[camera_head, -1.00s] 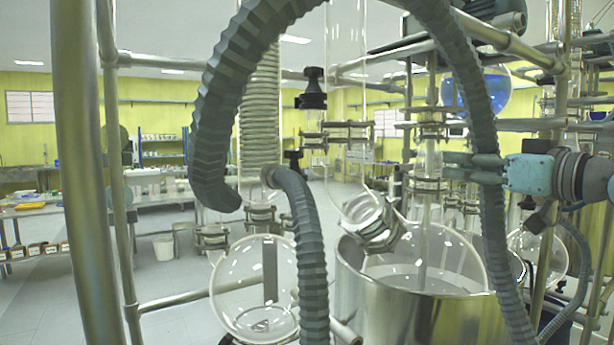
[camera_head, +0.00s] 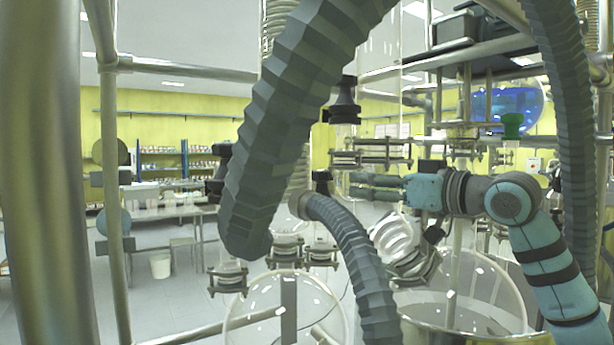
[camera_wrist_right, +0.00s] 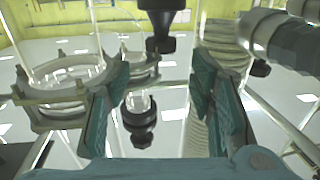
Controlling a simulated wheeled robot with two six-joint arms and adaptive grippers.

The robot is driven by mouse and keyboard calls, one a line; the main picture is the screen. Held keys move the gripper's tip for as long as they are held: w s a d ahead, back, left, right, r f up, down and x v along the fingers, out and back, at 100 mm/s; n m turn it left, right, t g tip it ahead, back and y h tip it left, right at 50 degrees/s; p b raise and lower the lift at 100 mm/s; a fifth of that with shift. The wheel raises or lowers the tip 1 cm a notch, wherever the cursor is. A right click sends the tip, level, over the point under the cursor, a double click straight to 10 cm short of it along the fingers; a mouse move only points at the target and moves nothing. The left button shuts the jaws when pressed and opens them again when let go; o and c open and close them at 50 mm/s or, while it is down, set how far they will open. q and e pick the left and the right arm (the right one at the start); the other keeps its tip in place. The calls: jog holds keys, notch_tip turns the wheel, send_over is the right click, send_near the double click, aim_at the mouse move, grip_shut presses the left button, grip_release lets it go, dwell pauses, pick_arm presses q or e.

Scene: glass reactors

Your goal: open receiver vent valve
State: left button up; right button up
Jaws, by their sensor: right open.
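Two black valve knobs stand near my right gripper (camera_head: 358,186) in the head view: an upper one (camera_head: 345,102) on the glass column and a lower one (camera_head: 322,182) just left of the fingertips. I cannot tell which is the receiver vent valve. The right gripper is open and empty, pointing left. In the right wrist view its fingers (camera_wrist_right: 158,88) stand apart; one black knob (camera_wrist_right: 140,122) shows between them, farther off, and another (camera_wrist_right: 163,22) at the top. Neither is visibly touched. A round glass flask (camera_head: 258,312) hangs below. My left gripper is out of view.
Thick grey corrugated hoses (camera_head: 290,115) cross in front, one (camera_head: 355,250) near the lower knob. Metal frame posts (camera_head: 113,200) stand at left. A metal pot (camera_head: 460,338) is below the right arm. Clamped glass flanges (camera_head: 370,152) sit just above the gripper.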

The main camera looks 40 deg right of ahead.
aim_at(332, 177)
jog(key=w+p, duration=0.2)
jog(key=w, duration=0.2)
jog(key=w+p, duration=0.3)
jog(key=w, duration=0.1)
jog(key=w+p, duration=0.2)
jog(key=w, duration=0.2)
jog(key=shift+w+a+r, duration=0.15)
jog(key=shift+a+r, duration=0.1)
jog(key=shift+a, duration=0.15)
jog(key=shift+s, duration=0.2)
jog(key=c, duration=0.9)
jog(key=shift+o, duration=0.2)
jog(key=shift+w+d+n+y, duration=0.1)
jog(key=shift+d+n+y, duration=0.05)
jog(key=shift+n+y, duration=0.2)
jog(key=n+y, duration=0.2)
jog(key=y, duration=0.2)
jog(key=shift+n+g, duration=0.25)
jog(key=shift+g, duration=0.15)
